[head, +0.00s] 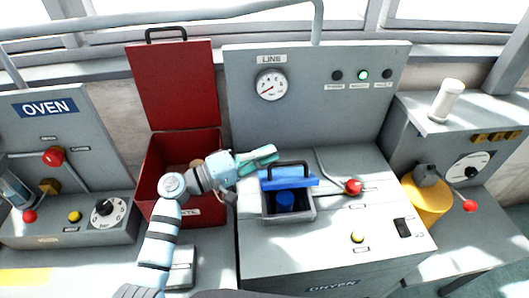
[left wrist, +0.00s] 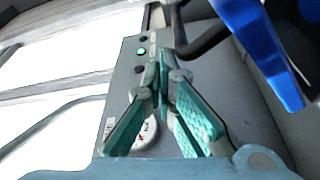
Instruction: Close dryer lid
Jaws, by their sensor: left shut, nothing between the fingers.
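The dryer lid (head: 288,184) is a blue plate with a black handle (head: 288,164). It stands partly raised at the back of a grey open box (head: 288,214) on the dryer's top. A blue round thing (head: 285,200) is inside the box. My left gripper (head: 274,153) has teal fingers. It is shut and empty, just left of and behind the lid, close to the handle; I cannot tell whether they touch. In the left wrist view the blue lid (left wrist: 262,50) is at upper right, beside the closed fingertips (left wrist: 163,72). My right gripper is not in view.
An open red box (head: 180,150) with its lid (head: 172,85) upright stands under my left arm. A red-knobbed lever (head: 353,187) is right of the dryer box. The LINE panel (head: 310,110) rises behind. A yellow cylinder (head: 427,200) is at right.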

